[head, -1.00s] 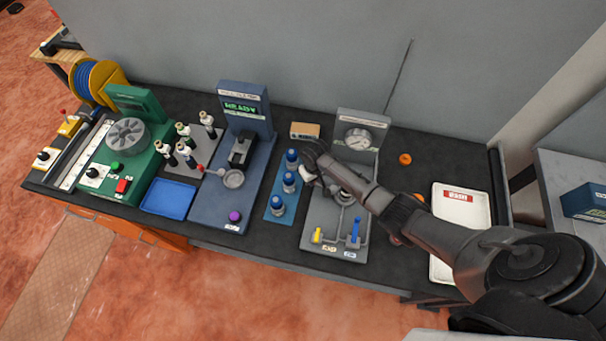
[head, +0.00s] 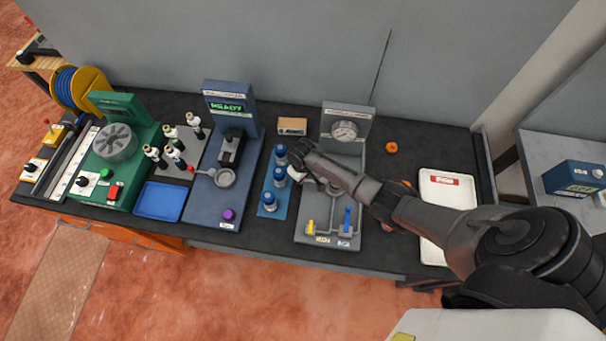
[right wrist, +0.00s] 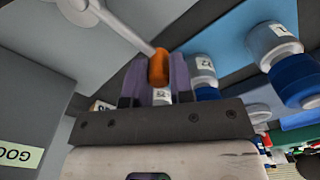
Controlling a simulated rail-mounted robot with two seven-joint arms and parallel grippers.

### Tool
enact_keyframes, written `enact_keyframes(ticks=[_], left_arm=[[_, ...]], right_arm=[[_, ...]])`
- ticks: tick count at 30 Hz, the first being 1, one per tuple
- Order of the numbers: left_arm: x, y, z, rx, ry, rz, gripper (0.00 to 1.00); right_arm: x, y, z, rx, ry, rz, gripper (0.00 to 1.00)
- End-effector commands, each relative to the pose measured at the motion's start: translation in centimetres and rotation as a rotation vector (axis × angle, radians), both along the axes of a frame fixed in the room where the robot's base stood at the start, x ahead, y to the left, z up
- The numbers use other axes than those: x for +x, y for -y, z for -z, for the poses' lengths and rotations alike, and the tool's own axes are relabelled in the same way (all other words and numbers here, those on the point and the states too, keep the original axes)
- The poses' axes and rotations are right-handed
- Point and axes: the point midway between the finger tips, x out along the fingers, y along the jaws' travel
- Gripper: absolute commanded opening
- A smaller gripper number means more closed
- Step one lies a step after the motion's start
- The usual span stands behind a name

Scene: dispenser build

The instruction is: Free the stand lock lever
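The grey stand (head: 333,232) with a round gauge (head: 344,132) stands right of the middle of the bench. My right gripper (head: 298,165) is at the stand's left side, beside the blue-capped bottles. In the right wrist view, the stand lock lever (right wrist: 130,32) is a pale rod with an orange knob (right wrist: 158,66) at its end. The knob sits between the two fingers of my right gripper (right wrist: 160,78), which appear closed against it. In the head view my gripper and forearm hide the lever. My left gripper is not in view.
Blue-capped bottles (head: 269,201) stand on a blue mat close left of my gripper. Yellow (head: 310,227) and blue (head: 347,218) handles are at the stand's front. A cardboard-coloured box (head: 292,126) lies behind. A white tray (head: 431,252) is at right.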

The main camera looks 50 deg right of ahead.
Motion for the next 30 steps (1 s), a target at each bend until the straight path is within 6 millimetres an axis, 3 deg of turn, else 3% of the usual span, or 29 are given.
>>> enact_keyframes(ticks=[6,21,26,30], left_arm=[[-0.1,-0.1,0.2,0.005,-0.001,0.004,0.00],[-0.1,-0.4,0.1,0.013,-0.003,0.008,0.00],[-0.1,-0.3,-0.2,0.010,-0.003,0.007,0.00],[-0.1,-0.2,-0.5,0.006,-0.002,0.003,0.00]], right_arm=[[-0.6,0.1,0.7,-0.004,-0.012,-0.002,0.46],[-0.2,0.1,0.2,-0.002,-0.004,0.000,0.46],[-0.1,0.1,-1.1,-0.002,-0.002,-0.001,0.46],[-0.1,0.1,-3.5,-0.003,0.000,-0.001,0.46]])
